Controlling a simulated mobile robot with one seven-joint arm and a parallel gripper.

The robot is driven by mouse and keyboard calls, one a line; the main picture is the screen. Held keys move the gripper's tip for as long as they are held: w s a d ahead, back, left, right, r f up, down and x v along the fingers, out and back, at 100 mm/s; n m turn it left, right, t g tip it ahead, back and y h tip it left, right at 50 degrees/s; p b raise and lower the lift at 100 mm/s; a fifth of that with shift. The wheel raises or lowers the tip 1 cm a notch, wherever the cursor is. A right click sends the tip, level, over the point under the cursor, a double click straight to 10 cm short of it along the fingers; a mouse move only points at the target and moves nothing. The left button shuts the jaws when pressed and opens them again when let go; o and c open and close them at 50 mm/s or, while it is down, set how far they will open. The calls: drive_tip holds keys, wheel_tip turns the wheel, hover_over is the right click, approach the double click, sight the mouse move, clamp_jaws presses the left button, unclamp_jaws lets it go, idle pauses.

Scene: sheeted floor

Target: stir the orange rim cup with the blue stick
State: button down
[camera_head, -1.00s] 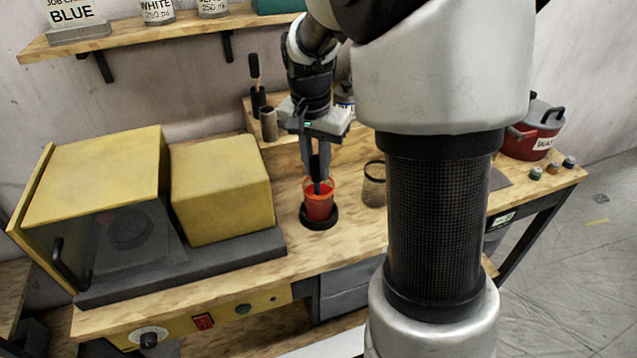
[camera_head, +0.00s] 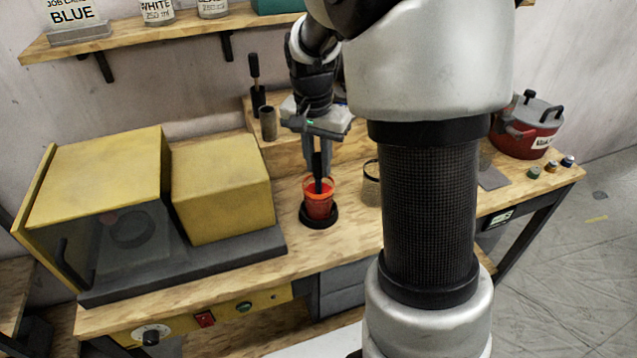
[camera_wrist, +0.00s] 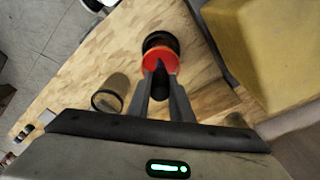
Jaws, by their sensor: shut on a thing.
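The orange rim cup (camera_head: 318,207) holds red contents and stands upright on a black round base (camera_head: 319,221) on the wooden bench. In the wrist view the cup (camera_wrist: 168,58) lies just beyond the fingertips. My gripper (camera_head: 318,168) points down above the cup and is shut on a dark stick handle (camera_head: 319,162). The stick reaches down inside the orange rim, and its lower end is hidden in the cup. Its blue part cannot be made out now. In the wrist view my gripper (camera_wrist: 162,75) has the dark handle (camera_wrist: 160,86) between its fingers.
A glass jar (camera_head: 371,186) stands close right of the cup, partly behind my arm. Yellow boxes (camera_head: 220,190) stand to the left on a grey slab. A raised wooden block (camera_head: 290,157) lies behind. A red pot (camera_head: 526,135) stands far right.

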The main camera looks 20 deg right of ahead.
drive_tip(key=shift+r+p, duration=4)
drive_tip(key=shift+r, duration=1.3)
drive_tip(key=shift+r+p, duration=1.15)
drive_tip(key=shift+r, duration=0.8)
